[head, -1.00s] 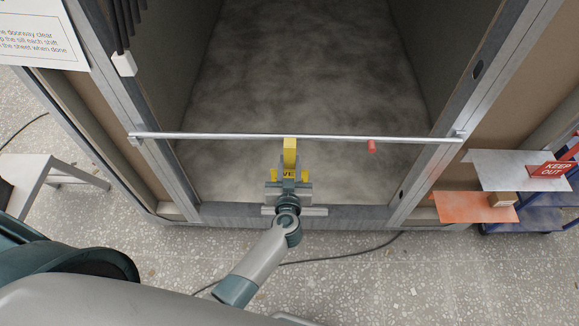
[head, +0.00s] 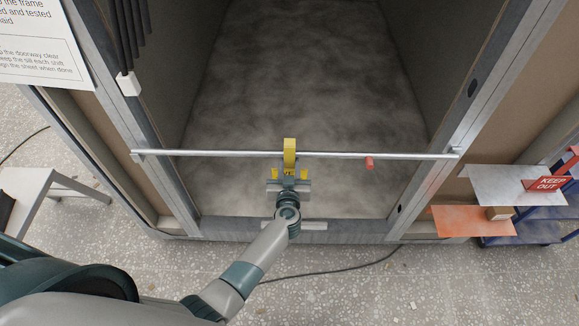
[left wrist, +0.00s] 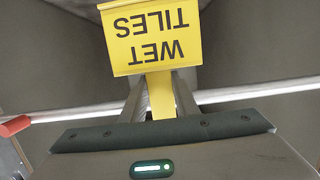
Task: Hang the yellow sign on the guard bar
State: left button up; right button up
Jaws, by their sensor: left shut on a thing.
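The yellow sign (head: 290,147) is held in front of the doorway at the middle of the guard bar (head: 220,154). In the head view its curved upper strip covers a short piece of the bar and rises a little above it. I cannot tell whether it is hooked over the bar or only in front. My left gripper (head: 289,179) is shut on the sign just below the bar and hides much of it. In the left wrist view the sign's panel (left wrist: 150,35) reads "WET TILES" upside down; the bar (left wrist: 260,91) runs behind the fingers. My right gripper is not in view.
A red knob (head: 369,163) hangs on the bar right of the sign. Metal door posts flank the opening. At right are a grey shelf (head: 500,180), an orange shelf (head: 470,222) and a red "KEEP OUT" sign (head: 547,184). A grey stool (head: 35,190) stands left.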

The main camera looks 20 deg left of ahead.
aim_at(290, 170)
pick_arm(q)
jog(key=shift+f+b, duration=0.65)
jog(key=shift+f, duration=0.85)
jog(key=o, duration=1.2)
jog(key=shift+o, duration=0.2)
jog(key=shift+s, duration=0.15)
jog(key=shift+s+d+r, duration=0.1)
jog(key=shift+s+d, duration=0.15)
jog(key=shift+s, duration=0.25)
jog(key=v, duration=1.6)
